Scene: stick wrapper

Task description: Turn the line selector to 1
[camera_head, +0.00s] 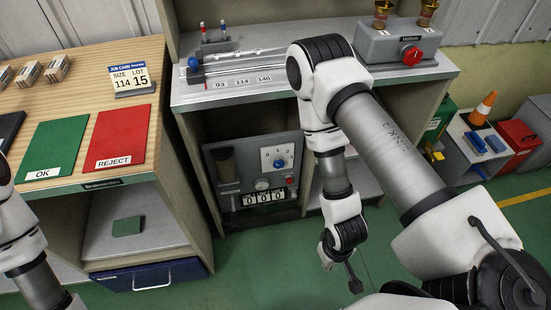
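The line selector (278,162) is a small blue knob on a white plate marked 0, 1 and 2. It sits on a grey panel (228,197) low under the middle bench. The knob is too small to tell which number it points to. My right gripper (344,274) hangs to the right of the panel and lower in the picture, apart from the selector. Its fingers are dark and partly hidden, so its opening is unclear. My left arm shows at the lower left edge, but its gripper is out of the picture.
The panel also carries a gauge (262,185), a red button (289,181) and a counter (264,198) reading 000. Bench side walls flank the panel. A wooden table with a green OK mat (58,146) and red REJECT mat (119,138) stands left. The green floor in front is open.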

